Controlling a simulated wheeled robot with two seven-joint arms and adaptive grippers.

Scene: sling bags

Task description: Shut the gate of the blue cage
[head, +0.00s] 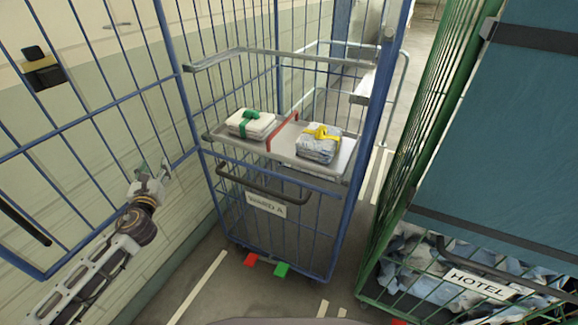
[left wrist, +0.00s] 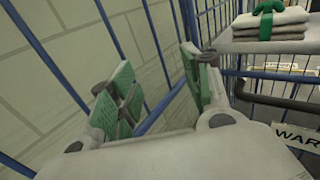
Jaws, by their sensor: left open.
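The blue cage (head: 268,215) stands in the middle of the head view, with a "WARD A" label on its lower front. Its barred blue gate (head: 95,115) is swung out to the left, along the wall. My left gripper (head: 152,170) is open at the gate's lower part, near the cage's front left post. In the left wrist view, a blue bar of the gate (left wrist: 163,108) runs between the spread green-padded fingers (left wrist: 160,90). I cannot tell whether either finger touches it. My right gripper is not in view.
A shelf (head: 285,150) in the cage holds two tied cloth stacks, one with green ribbon (head: 250,123), one with yellow (head: 320,142). A green cage labelled "HOTEL" (head: 480,283) stands close on the right.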

